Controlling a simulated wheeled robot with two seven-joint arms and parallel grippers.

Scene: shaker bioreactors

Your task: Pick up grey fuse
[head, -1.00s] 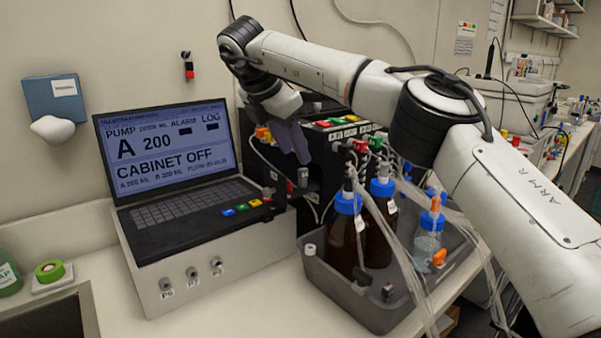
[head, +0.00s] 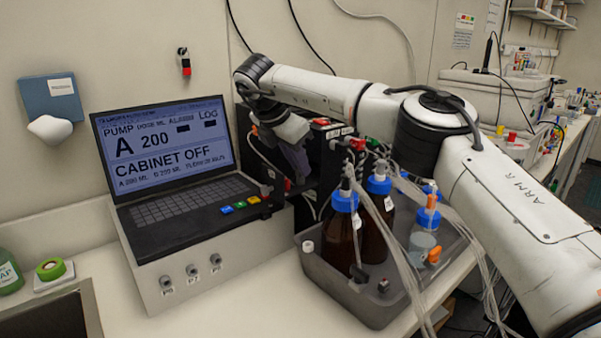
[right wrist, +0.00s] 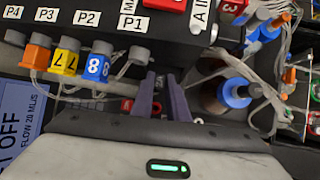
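My right gripper (head: 299,168) is in front of the dark pump cabinet (head: 322,170), to the right of the laptop, its purple fingers pointing down. In the right wrist view its two fingers (right wrist: 163,78) stand a narrow gap apart, with nothing seen between them. A small red part and a pale grey part (head: 302,178) show on the cabinet front just below the fingertips. I cannot tell for sure which part is the grey fuse. In the right wrist view a red part (right wrist: 128,104) lies left of the fingers. My left gripper is out of view.
A grey tray (head: 335,290) with brown blue-capped bottles (head: 340,235) and loose tubing stands right of the gripper. The laptop (head: 165,150) sits on a white box to the left. Coloured numbered connectors (right wrist: 68,58) hang near the fingers.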

